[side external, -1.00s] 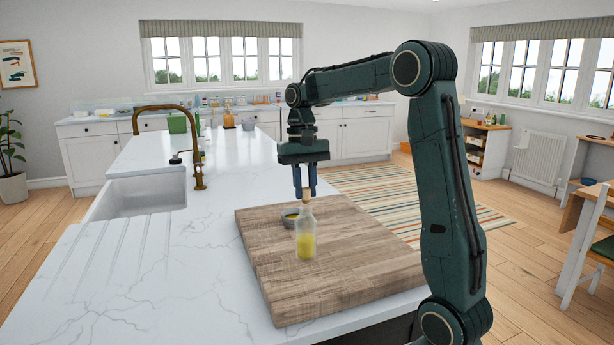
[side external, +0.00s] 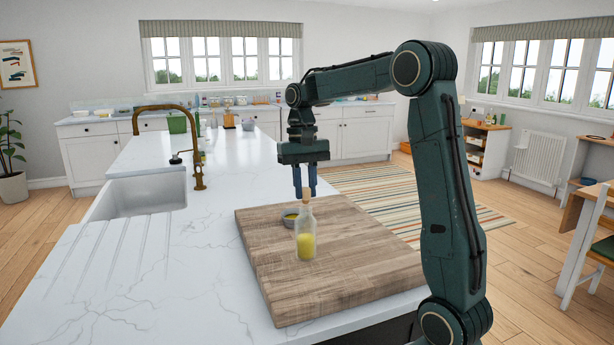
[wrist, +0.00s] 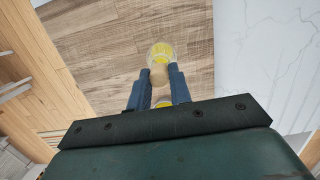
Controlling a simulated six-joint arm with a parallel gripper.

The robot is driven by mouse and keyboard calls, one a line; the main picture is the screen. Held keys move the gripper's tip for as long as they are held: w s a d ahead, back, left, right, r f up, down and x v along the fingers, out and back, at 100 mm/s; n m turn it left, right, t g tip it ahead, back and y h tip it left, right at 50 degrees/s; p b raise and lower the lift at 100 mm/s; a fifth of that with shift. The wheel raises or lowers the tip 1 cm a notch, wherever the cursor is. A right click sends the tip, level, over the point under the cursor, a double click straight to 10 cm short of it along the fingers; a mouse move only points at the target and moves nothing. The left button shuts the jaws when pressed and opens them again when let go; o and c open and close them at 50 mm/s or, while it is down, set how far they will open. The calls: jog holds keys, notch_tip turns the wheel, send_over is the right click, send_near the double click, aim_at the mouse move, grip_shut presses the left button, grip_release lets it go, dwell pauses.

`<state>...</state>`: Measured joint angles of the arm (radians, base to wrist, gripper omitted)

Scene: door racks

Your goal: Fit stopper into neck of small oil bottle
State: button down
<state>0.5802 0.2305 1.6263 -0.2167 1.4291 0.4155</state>
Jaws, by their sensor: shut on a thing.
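The small oil bottle (side external: 306,240), clear glass with yellow oil, stands upright on the wooden board. The cork stopper (side external: 306,193) is between the blue fingertips of my gripper (side external: 305,190), right above the bottle's neck. In the wrist view the stopper (wrist: 159,74) sits between the fingertips (wrist: 160,72) and overlaps the bottle (wrist: 160,52). My gripper is shut on the stopper. The stopper's lower end meets the bottle's mouth in the side view; I cannot tell how deep it sits.
The board lies on the white marble counter (side external: 150,275). A sink (side external: 145,190) with a brass tap (side external: 198,150) is to the left.

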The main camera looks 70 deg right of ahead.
jog(key=shift+f, duration=1.05)
jog(key=c, duration=1.2)
grip_release()
jog(key=shift+r, duration=0.1)
